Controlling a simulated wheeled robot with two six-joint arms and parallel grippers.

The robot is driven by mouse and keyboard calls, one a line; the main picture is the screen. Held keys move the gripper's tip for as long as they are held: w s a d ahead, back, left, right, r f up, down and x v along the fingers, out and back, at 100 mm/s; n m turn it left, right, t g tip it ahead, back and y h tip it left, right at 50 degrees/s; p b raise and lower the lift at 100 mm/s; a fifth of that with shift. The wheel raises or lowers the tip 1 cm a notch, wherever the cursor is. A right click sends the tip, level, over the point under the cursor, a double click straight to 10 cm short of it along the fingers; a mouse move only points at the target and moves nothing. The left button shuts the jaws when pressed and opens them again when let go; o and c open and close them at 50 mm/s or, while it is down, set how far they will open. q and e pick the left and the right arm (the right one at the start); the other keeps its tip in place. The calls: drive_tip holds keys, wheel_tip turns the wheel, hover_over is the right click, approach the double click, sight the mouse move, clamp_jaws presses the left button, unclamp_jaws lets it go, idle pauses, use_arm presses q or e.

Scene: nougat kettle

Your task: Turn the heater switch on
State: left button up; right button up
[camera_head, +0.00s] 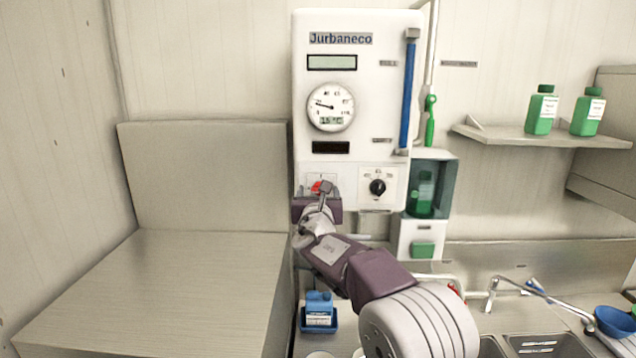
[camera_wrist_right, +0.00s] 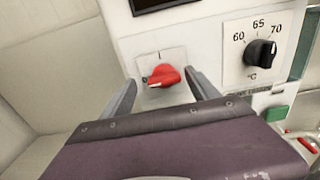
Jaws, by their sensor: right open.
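The heater switch is a red knob (camera_wrist_right: 163,76) on a white plate at the lower left of the white "Jurbaneco" panel (camera_head: 396,95). In the head view the red knob (camera_head: 318,186) is partly covered by my right gripper (camera_head: 322,192). In the wrist view my right gripper (camera_wrist_right: 162,90) is open, with one finger on each side of the red knob. I cannot tell whether the fingers touch it. The knob's pointer lies roughly sideways, with a "I" mark above it. My left gripper is not in view.
A black temperature dial (camera_head: 377,187) sits right of the red knob. A gauge (camera_head: 331,108) and a blue vertical handle (camera_head: 408,95) are above. A green bottle dispenser (camera_head: 430,200) stands right of the panel. A bare metal surface (camera_head: 160,285) lies left.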

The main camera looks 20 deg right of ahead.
drive_tip(key=shift+w+d, duration=0.4)
drive_tip(key=shift+d, duration=0.2)
drive_tip(key=shift+a, duration=0.2)
drive_tip(key=c, duration=1.4)
use_arm(q)
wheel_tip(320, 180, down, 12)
drive_tip(key=b, duration=1.3)
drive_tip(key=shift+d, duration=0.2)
use_arm(e)
drive_tip(key=shift+o, duration=0.2)
drive_tip(key=m, duration=1.7)
drive_tip(key=shift+d+f+m, duration=0.25)
drive_tip(key=shift+m, duration=0.15)
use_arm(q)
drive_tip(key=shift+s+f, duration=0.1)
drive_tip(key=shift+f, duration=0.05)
